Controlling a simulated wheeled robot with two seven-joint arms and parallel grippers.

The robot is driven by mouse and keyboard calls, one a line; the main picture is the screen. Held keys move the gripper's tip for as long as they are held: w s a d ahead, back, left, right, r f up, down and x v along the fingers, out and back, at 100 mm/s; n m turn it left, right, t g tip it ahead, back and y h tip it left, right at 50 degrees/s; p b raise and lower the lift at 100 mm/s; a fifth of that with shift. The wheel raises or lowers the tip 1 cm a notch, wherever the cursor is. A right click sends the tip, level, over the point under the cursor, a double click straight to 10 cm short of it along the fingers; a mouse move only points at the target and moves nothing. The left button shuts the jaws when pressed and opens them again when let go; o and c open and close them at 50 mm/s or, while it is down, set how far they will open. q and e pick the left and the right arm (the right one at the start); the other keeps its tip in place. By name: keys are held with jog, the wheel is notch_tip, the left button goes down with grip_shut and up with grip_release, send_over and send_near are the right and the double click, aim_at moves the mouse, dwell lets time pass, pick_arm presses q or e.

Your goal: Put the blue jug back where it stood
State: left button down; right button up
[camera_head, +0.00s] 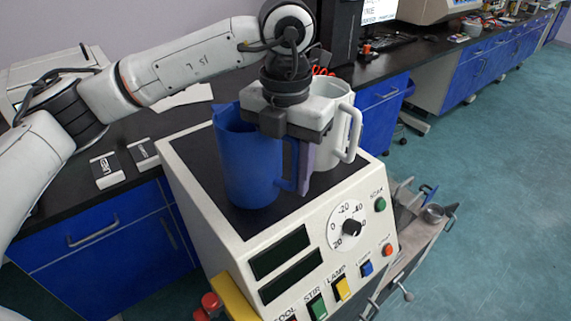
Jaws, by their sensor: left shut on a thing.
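The blue jug (248,165) is upright at the black top (195,165) of the white machine. My left gripper (300,160) comes down from above and is shut on the jug at its handle side, on the right. I cannot tell whether the jug's base touches the top. A white jug (342,120) stands just behind and to the right, its handle facing right, partly hidden by my left gripper. My right gripper is not in view.
The machine's front panel (335,245) has a dial, displays and coloured buttons. Two small labelled boxes (106,170) lie on the dark bench at left. A metal cart (425,235) stands at right. Free room on the machine top lies left of the blue jug.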

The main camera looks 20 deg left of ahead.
pick_arm(q)
jog(key=shift+r, duration=0.1)
jog(key=c, duration=0.9)
grip_release()
jog(key=shift+c, duration=0.2)
notch_tip(320, 180, up, 12)
jog(key=shift+s+d+f, duration=0.1)
